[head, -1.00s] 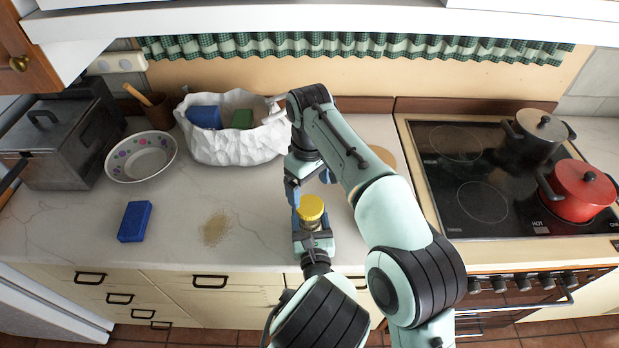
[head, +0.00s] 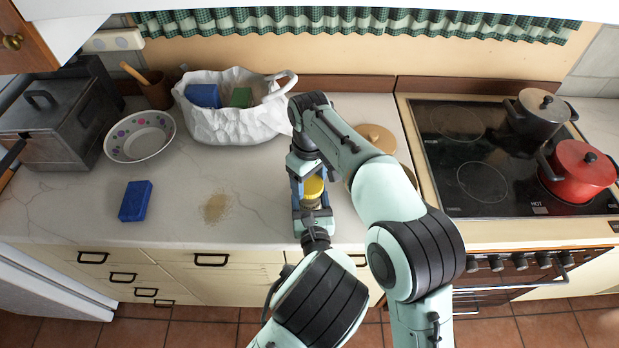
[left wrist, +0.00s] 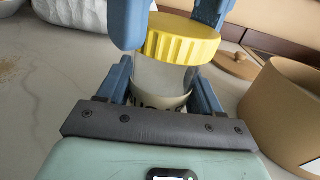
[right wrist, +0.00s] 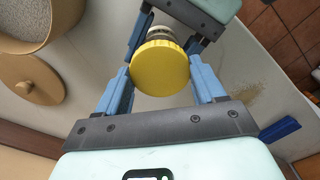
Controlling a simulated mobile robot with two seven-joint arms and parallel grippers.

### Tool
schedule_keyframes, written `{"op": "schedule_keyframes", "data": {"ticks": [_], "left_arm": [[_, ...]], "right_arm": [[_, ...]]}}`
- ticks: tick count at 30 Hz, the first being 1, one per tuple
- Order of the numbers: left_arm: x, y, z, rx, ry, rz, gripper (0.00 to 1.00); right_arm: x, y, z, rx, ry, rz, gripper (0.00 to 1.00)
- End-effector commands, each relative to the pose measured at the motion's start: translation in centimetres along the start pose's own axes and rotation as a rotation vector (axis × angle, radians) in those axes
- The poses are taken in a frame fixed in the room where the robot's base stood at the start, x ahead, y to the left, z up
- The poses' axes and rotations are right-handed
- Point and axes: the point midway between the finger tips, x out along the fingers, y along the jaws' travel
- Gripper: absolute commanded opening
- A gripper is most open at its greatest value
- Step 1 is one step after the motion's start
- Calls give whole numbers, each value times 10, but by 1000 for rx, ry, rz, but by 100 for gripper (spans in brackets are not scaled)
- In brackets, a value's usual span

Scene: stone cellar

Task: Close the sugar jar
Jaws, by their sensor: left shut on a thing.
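The sugar jar (left wrist: 158,78) is a clear glass jar with dark lettering on a pale label. It stands near the counter's front edge, partly hidden by my grippers. Its yellow ridged lid (head: 313,188) sits on top of it and also shows in the left wrist view (left wrist: 182,40) and right wrist view (right wrist: 160,68). My left gripper (left wrist: 160,90) is shut on the jar's glass body from the front. My right gripper (right wrist: 160,72) reaches down from above, its fingers open on either side of the lid; any gap there is very small.
A tan canister (left wrist: 285,110) and a round wooden lid (head: 375,138) are right of the jar. A white bag (head: 235,125), a bowl (head: 140,137), a blue sponge (head: 135,201) and spilled grains (head: 216,207) are to the left. The stove (head: 480,170) is at right.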

Motion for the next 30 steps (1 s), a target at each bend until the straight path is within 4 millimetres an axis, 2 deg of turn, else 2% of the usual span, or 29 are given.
{"op": "schedule_keyframes", "data": {"ticks": [5, 12, 20, 21, 23, 24, 30], "left_arm": [[0, 0, 0, 0, -1, 0, 0], [0, 0, 0, 0, -1, 0, 0], [0, 0, 0, 0, -1, 0, 0], [0, 0, 0, 0, -1, 0, 0], [0, 0, 0, 0, -1, 0, 0], [0, 0, 0, 0, -1, 0, 0], [0, 0, 0, 0, -1, 0, 0]], "right_arm": [[0, 0, 0, 38, 0, 0, 32], [0, 0, 0, 280, 1, 0, 32], [0, 0, 0, 296, 1, 0, 32], [0, 0, 0, 296, 1, 0, 72], [0, 0, 0, 295, 1, 0, 91], [0, 0, 0, 295, 1, 0, 94], [0, 0, 0, 294, 1, 0, 94]]}}
